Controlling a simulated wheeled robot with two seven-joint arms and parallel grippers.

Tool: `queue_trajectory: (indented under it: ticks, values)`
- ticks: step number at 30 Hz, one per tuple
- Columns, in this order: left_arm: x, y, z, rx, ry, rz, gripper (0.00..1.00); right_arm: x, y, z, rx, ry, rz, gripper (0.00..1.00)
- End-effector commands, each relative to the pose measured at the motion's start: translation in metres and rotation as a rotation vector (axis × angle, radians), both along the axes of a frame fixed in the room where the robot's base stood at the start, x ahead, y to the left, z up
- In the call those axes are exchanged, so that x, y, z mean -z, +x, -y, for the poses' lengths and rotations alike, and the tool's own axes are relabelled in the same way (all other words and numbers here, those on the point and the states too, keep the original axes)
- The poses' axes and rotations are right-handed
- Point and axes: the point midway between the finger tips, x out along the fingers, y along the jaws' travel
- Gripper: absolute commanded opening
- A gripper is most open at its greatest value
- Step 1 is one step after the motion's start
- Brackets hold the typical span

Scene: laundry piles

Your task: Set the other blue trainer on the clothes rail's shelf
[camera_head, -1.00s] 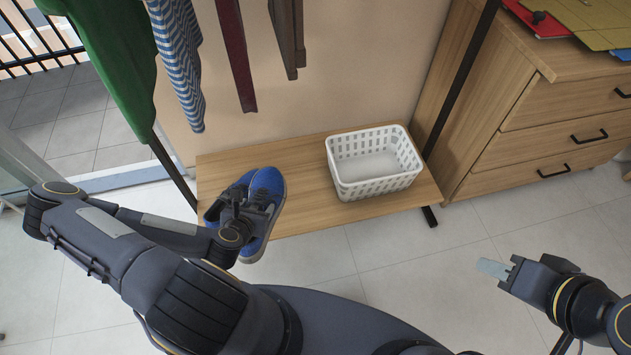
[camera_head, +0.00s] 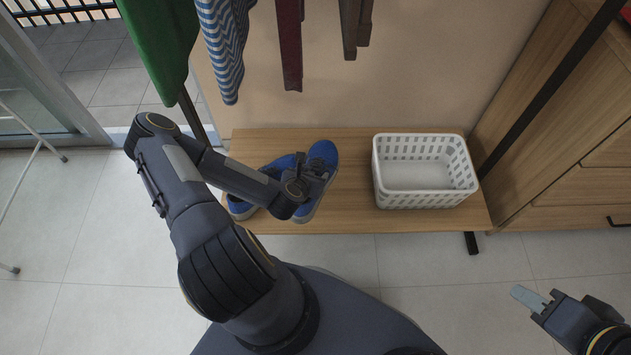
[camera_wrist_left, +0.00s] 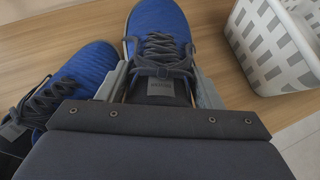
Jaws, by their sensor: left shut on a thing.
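My left gripper (camera_head: 305,179) is shut on a blue trainer (camera_head: 323,156) with dark laces and a grey sole. In the left wrist view that trainer (camera_wrist_left: 158,25) is between the two fingers, toe pointing away. It is over the wooden shelf (camera_head: 350,214) of the clothes rail; I cannot tell whether its sole touches the wood. The other blue trainer (camera_head: 241,207) is on the shelf just to the left, partly hidden by my arm; it also shows in the left wrist view (camera_wrist_left: 84,72). My right gripper (camera_head: 529,298) is empty at the lower right, its jaw gap unclear.
A white slatted basket (camera_head: 423,200) stands on the shelf to the right of the trainers, with bare wood between. Clothes (camera_head: 224,45) hang above the shelf. A wooden chest of drawers (camera_head: 570,185) stands at the right. The tiled floor in front is clear.

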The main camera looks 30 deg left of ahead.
Motion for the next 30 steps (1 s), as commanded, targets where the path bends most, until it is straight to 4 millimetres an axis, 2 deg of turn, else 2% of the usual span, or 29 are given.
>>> queue_trajectory:
  ticks: [1, 8, 14, 24, 25, 30]
  values:
    - [0.006, 0.005, 0.001, 0.001, 0.000, 0.002, 0.28, 0.004, 0.000, 0.000, 0.000, 0.000, 0.000, 0.34]
    - [0.018, 0.015, 0.001, 0.001, 0.001, 0.002, 0.28, 0.010, 0.000, 0.000, 0.000, 0.000, 0.000, 0.34]
    - [0.050, 0.017, 0.001, 0.002, 0.001, 0.000, 0.28, 0.031, 0.000, 0.000, 0.000, 0.000, 0.000, 0.34]
    - [0.051, 0.016, 0.001, 0.001, 0.000, 0.001, 0.28, 0.031, 0.000, 0.000, 0.000, 0.000, 0.000, 0.34]
    - [0.052, 0.016, 0.001, 0.001, 0.001, -0.001, 0.61, 0.031, 0.000, 0.000, 0.000, 0.000, 0.000, 0.34]
    - [0.051, 0.016, 0.001, 0.001, 0.001, -0.001, 0.83, 0.030, 0.000, 0.000, 0.000, 0.000, 0.000, 0.34]
